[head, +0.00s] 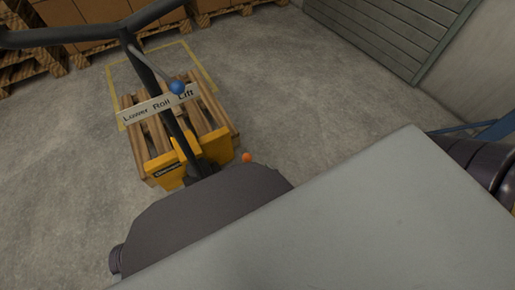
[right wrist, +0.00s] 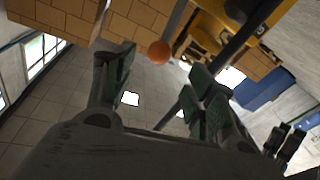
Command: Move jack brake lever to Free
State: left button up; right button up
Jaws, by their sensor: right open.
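The pallet jack (head: 163,168) is yellow, with a dark upright handle. An orange ball knob (head: 247,157), which looks like the brake lever's end, is low at the jack's right side. In the right wrist view the orange knob (right wrist: 159,52) is on a grey rod, in line with the gap between my right gripper's fingers (right wrist: 162,65). These fingers are open and apart, with nothing held; I cannot tell how far beyond them the knob is. My right gripper is hidden in the head view. Two dark finger-like shapes (right wrist: 286,142), perhaps my left gripper, are at the right edge.
A blue-knobbed lever (head: 177,87) stands by the "Lower Roll Lift" plate (head: 158,104) on the handle. A wooden pallet (head: 207,102) lies behind it inside a yellow floor outline. Boxes on pallets (head: 70,15) line the back. Concrete floor (head: 285,110) to the right is clear.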

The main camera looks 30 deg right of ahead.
jog(key=shift+v, duration=1.45)
jog(key=shift+w, duration=0.15)
